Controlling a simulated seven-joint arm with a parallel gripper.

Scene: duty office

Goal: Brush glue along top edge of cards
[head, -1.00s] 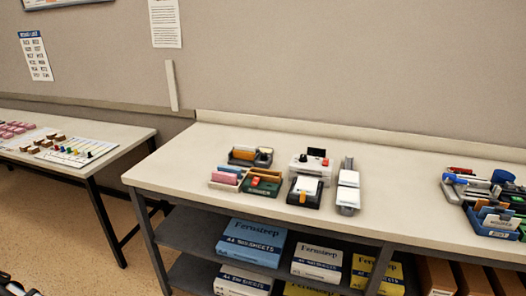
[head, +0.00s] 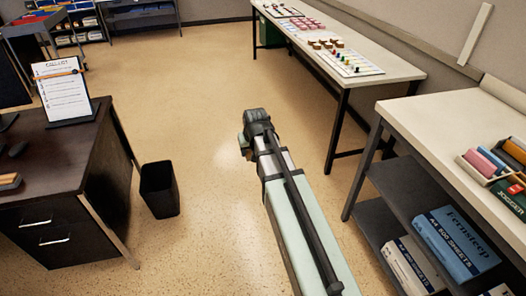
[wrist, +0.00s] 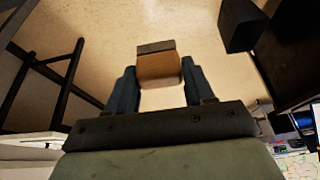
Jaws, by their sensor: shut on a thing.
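My gripper (wrist: 157,84) shows in the wrist view with its two dark blue fingers shut on a tan block (wrist: 158,69) with a grey-brown far end. The block is held clear of the floor, with nothing touching its far end. I cannot tell whether it is part of a glue brush. In the head view my arm reaches out over the open floor, and the fingers cannot be made out there. I cannot identify the cards or any glue in the current views.
A dark desk (head: 60,190) with a list stand (head: 66,92) is at left, beside a black bin (head: 159,190). A long table (head: 375,75) holds pink and brown blocks and coloured pegs. A shelved bench (head: 440,125) at right holds paper packs (head: 455,245). Floor between is clear.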

